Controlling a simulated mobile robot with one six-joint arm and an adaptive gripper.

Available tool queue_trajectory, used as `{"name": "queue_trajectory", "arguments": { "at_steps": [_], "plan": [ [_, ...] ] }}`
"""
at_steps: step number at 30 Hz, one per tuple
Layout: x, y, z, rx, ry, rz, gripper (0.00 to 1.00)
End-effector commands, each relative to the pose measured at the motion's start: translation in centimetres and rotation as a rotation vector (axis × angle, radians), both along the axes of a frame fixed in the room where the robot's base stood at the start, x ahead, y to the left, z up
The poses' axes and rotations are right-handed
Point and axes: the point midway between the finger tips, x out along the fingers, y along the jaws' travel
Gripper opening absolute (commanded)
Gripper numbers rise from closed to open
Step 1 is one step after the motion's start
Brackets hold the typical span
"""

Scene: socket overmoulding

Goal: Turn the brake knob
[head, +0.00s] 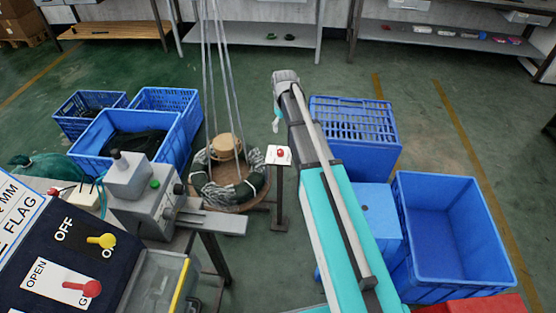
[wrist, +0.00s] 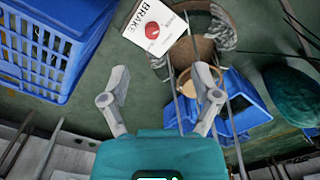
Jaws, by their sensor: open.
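The brake knob (wrist: 152,30) is a round red knob on a white plate (wrist: 171,43) marked BRAKE, at the top of the wrist view. In the head view the red knob (head: 281,153) and its plate sit on top of a thin dark post (head: 279,205), just below the end of my arm. My gripper (wrist: 161,68) is open and empty, its two fingers spread apart. The knob lies ahead of the fingertips, slightly left of the line between them, and nothing touches it. My gripper is mostly hidden behind my arm in the head view.
A wire coil on a round wooden stand (head: 228,205) is left of the post, with wires rising from it. Blue crates stand on both sides (head: 355,120). A control panel with red and yellow switches (head: 75,260) is at the lower left.

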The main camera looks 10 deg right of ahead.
Motion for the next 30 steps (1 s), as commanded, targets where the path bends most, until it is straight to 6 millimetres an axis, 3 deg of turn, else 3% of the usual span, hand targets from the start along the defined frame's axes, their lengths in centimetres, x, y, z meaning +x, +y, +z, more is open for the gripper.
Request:
{"name": "queue_trajectory", "arguments": {
  "at_steps": [1,9,30],
  "plan": [
    [1.6,0.0,-1.9,0.000,0.000,0.015,0.80],
    [5.0,0.0,-4.6,0.000,0.000,0.076,0.80],
    [5.4,-0.1,-5.1,0.000,0.000,0.086,0.80]
  ]
}}
